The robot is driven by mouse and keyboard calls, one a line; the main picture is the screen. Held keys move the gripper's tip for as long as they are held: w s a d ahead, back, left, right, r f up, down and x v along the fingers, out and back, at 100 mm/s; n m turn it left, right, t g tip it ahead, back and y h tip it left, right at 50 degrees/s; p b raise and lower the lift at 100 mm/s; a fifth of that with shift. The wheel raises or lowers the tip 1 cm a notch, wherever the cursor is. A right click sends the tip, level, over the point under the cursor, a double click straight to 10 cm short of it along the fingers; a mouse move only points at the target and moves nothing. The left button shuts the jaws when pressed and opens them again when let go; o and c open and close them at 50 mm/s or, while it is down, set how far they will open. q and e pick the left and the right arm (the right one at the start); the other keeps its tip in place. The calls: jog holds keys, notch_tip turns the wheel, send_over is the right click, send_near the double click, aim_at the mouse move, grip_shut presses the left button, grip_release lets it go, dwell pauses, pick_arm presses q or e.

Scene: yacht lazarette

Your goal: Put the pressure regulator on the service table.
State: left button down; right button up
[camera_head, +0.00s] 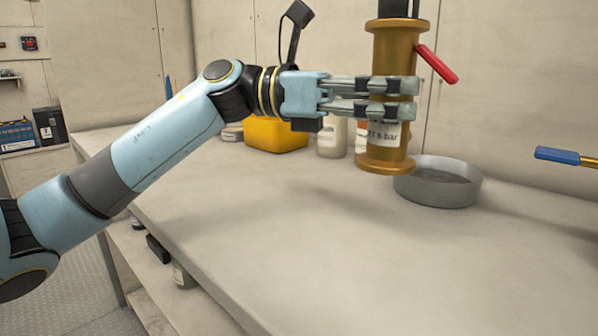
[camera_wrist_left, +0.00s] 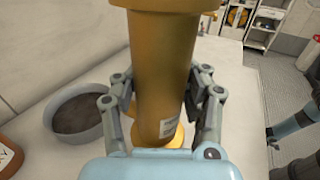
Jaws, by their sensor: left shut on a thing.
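The pressure regulator (camera_head: 393,58) is a brass cylinder with wide flanges, a black top, a red lever and a white label. My left gripper (camera_head: 398,98) is shut on its body and holds it upright. In the head view its lower flange appears above the pale service table (camera_head: 290,240), with a soft shadow on the top; the exact gap is hard to tell. In the left wrist view the regulator (camera_wrist_left: 162,70) stands between the two fingers (camera_wrist_left: 160,105). My right gripper is not in view.
A round grey pan (camera_head: 440,188) stands just right of the regulator. A yellow container (camera_head: 275,134) and pale bottles (camera_head: 331,140) stand at the back by the wall. A blue-handled valve (camera_head: 558,155) juts in at right. The table's front and middle are clear.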

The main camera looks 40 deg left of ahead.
pick_arm(q)
jog(key=s+a+f, duration=0.1)
jog(key=a, duration=0.1)
jog(key=s+a+f+p, duration=0.1)
jog(key=a+f, duration=0.1)
jog(key=s+a+f+p, duration=0.1)
jog(key=s+a, duration=0.1)
jog(key=a, duration=0.1)
jog(key=shift+s+f, duration=0.1)
jog(key=shift+f, duration=0.2)
jog(key=f, duration=0.3)
jog(key=f+b, duration=0.1)
jog(key=shift+s+a+f, duration=0.15)
jog(key=shift+a+f, duration=0.1)
jog(key=shift+f, duration=0.15)
jog(key=shift+r, duration=0.1)
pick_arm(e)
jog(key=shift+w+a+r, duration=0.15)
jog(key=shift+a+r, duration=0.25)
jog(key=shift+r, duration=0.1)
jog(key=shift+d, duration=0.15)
pick_arm(q)
jog(key=c, duration=0.6)
grip_release()
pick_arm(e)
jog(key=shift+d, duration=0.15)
